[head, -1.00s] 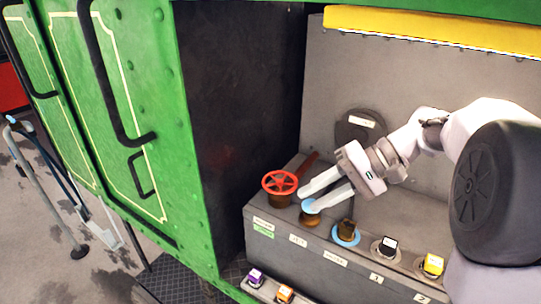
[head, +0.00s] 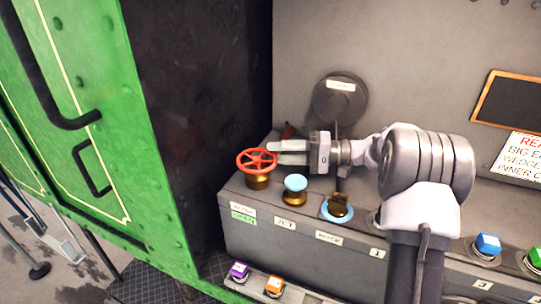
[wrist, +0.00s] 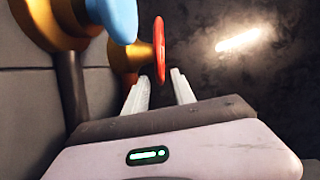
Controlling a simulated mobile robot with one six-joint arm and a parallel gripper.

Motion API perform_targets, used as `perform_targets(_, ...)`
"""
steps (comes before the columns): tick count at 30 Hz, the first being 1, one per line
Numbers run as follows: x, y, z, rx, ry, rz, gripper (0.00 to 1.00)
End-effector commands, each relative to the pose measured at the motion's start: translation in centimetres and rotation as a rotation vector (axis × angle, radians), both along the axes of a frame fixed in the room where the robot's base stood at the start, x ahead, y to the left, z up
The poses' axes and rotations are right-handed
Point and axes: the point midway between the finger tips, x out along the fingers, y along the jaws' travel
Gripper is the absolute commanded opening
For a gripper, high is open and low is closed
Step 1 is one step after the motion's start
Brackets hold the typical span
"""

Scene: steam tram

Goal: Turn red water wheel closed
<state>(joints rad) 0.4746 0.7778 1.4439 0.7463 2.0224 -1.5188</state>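The red water wheel (head: 257,160) sits on a brass stem at the left end of the grey console. In the wrist view the red wheel (wrist: 160,50) shows edge-on, its rim in line with the gap between my fingertips. My gripper (head: 275,152) is at the right side of the wheel's rim, fingers pointing left. The fingers (wrist: 160,88) are apart with a gap between them. I cannot tell whether they touch the rim. A green label reading OPEN (head: 243,218) is on the console front below the wheel.
A blue-topped brass knob (head: 295,186) stands close right of the wheel, and a brass switch on a blue ring (head: 338,209) stands further right. Purple (head: 239,271) and orange (head: 274,286) buttons sit on a lower ledge. A dark wall stands behind left, beside the green door (head: 80,120).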

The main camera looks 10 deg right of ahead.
Motion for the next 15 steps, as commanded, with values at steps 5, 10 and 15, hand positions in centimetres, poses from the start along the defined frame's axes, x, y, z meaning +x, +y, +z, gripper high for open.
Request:
perform_targets(5,0.6,1.8,-0.2,-0.001,0.000,0.001,0.31)
perform_targets(10,0.7,2.2,-0.2,-0.001,0.000,0.000,0.31)
perform_targets(15,0.7,2.2,-0.2,-0.001,0.000,0.000,0.29)
